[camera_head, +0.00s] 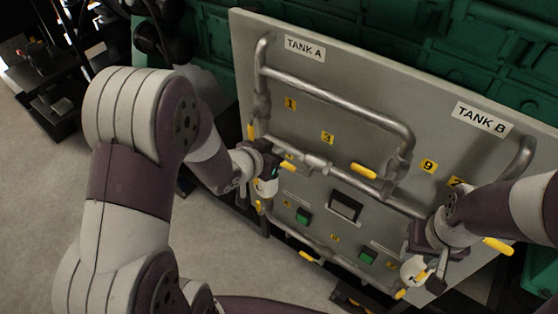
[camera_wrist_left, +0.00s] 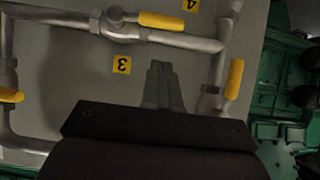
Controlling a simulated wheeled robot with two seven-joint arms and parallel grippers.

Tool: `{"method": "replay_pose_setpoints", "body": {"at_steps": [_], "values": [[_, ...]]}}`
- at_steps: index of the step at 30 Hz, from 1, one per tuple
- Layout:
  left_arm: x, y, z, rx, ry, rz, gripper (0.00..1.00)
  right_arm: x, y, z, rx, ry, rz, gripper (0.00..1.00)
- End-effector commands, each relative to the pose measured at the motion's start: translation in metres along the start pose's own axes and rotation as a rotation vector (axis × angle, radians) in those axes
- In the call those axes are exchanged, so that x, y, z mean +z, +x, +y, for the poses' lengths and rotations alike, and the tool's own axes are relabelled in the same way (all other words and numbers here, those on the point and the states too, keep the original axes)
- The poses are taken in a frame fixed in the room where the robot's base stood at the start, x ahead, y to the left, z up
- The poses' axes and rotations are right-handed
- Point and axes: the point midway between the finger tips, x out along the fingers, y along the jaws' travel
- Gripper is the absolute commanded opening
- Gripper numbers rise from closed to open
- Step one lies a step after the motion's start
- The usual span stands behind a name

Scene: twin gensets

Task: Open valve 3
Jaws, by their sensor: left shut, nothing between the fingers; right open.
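Valve 3 (camera_head: 315,163) sits on a horizontal pipe beside its yellow number plate (camera_head: 327,137). Its yellow handle (camera_head: 287,165) lies along the pipe and is partly hidden by my left gripper (camera_head: 272,172). In the left wrist view, the plate marked 3 (camera_wrist_left: 122,65) appears upside down, with the yellow handle (camera_wrist_left: 162,20) along the pipe. My left gripper (camera_wrist_left: 161,75) is shut and empty. Its fingertips appear just short of the handle, between it and the vertical-pipe valve; depth is unclear. My right gripper (camera_head: 430,272) is open at the panel's lower right, partly hidden by its arm.
The grey panel (camera_head: 345,80) carries TANK A and TANK B signs, pipes and several yellow handles. Another yellow handle (camera_head: 363,171) lies right of valve 3. Green buttons (camera_head: 303,216) sit below. Green machinery (camera_head: 400,20) stands behind; a black shelf (camera_head: 50,85) stands left.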

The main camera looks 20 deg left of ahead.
Motion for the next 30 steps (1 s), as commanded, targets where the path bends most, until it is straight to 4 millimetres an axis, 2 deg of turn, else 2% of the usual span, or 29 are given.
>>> {"method": "replay_pose_setpoints", "body": {"at_steps": [3, 9, 20, 25, 30], "values": [[0.011, 0.016, 0.001, 0.001, -0.002, -0.006, 0.00, -0.001, -0.005, 0.000, 0.000, 0.000, 0.000, 0.41], [0.025, 0.031, 0.000, 0.001, 0.000, -0.001, 0.00, -0.001, -0.008, 0.000, 0.000, 0.000, 0.000, 0.41], [0.028, 0.034, 0.000, -0.001, 0.001, 0.000, 0.00, -0.001, -0.008, 0.000, 0.000, 0.000, 0.000, 0.41], [0.039, 0.043, -0.001, 0.000, 0.001, 0.000, 0.00, 0.001, 0.007, 0.000, 0.000, 0.000, 0.000, 0.41], [0.036, 0.041, -0.001, 0.000, 0.001, 0.000, 0.00, 0.000, 0.003, 0.000, 0.000, 0.000, 0.000, 0.41]]}}
